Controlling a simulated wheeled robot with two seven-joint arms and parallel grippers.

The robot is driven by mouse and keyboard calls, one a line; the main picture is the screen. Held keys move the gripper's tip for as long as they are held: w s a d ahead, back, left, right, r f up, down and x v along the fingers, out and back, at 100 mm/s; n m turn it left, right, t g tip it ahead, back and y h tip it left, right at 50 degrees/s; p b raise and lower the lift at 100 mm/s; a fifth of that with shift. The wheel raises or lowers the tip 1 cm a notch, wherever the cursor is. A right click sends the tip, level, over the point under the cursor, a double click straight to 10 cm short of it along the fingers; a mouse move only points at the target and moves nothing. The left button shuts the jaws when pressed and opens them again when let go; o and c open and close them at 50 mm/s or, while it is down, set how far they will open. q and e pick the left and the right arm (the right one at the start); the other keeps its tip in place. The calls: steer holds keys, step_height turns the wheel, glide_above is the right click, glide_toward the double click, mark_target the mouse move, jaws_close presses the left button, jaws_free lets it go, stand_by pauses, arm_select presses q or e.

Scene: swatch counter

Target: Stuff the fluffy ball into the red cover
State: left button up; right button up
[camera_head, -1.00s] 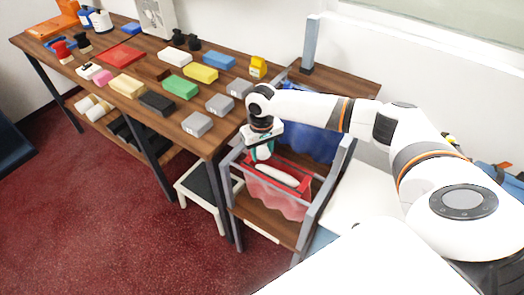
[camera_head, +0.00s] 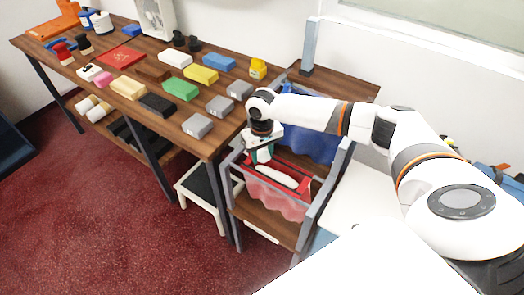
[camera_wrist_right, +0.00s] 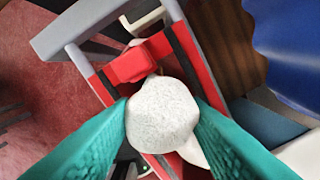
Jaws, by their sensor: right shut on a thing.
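The red cover (camera_head: 278,205) hangs as a pinkish-red pouch in a grey frame, with bright red bars along its mouth. My right gripper (camera_head: 259,158) is over the left part of the mouth, pointing down. In the right wrist view, its teal fingers (camera_wrist_right: 160,122) are shut on the white fluffy ball (camera_wrist_right: 161,112), one on each side. The red cover's bars (camera_wrist_right: 98,88) lie behind the ball in that view. A white elongated shape (camera_head: 278,177) lies in the mouth in the head view; I cannot tell what it is. My left gripper is not in view.
The grey frame (camera_head: 312,217) has posts around the cover. A blue pouch (camera_head: 318,143) hangs just behind. A wooden table (camera_head: 150,62) with several coloured blocks stands to the left. A white stool (camera_head: 205,194) with a dark top is below it.

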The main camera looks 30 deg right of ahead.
steer(key=o, duration=0.7)
steer(key=shift+o, duration=0.5)
steer(key=o, duration=0.5)
step_height(320, 180, up, 6)
steer(key=p, duration=0.8)
